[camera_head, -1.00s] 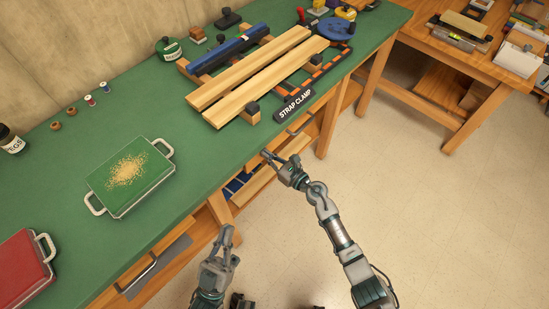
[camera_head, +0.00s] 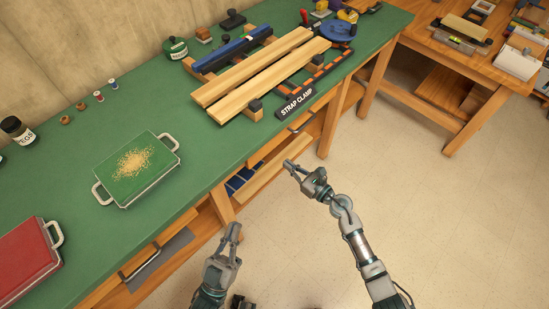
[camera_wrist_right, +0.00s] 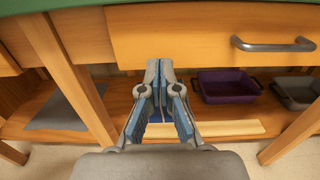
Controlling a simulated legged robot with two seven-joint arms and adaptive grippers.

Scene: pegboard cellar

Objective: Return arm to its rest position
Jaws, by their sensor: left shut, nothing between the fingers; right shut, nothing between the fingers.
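My right gripper (camera_head: 291,167) is shut and empty in front of the workbench, below the level of its green top. In the right wrist view my right gripper (camera_wrist_right: 158,64) has its fingertips together, with nothing between them, facing the bench's drawer front and lower shelf. My left gripper (camera_head: 234,228) is shut and empty, low in front of the bench near the bottom of the head view. Both grippers are clear of the things on the bench top.
The green bench top (camera_head: 195,150) holds a green tray (camera_head: 165,150) with crumbs, a red tray (camera_head: 28,262) and a strap clamp (camera_head: 296,102) beside wooden boards. A drawer handle (camera_wrist_right: 272,44) juts from the bench front. Open floor (camera_head: 440,230) lies to the right.

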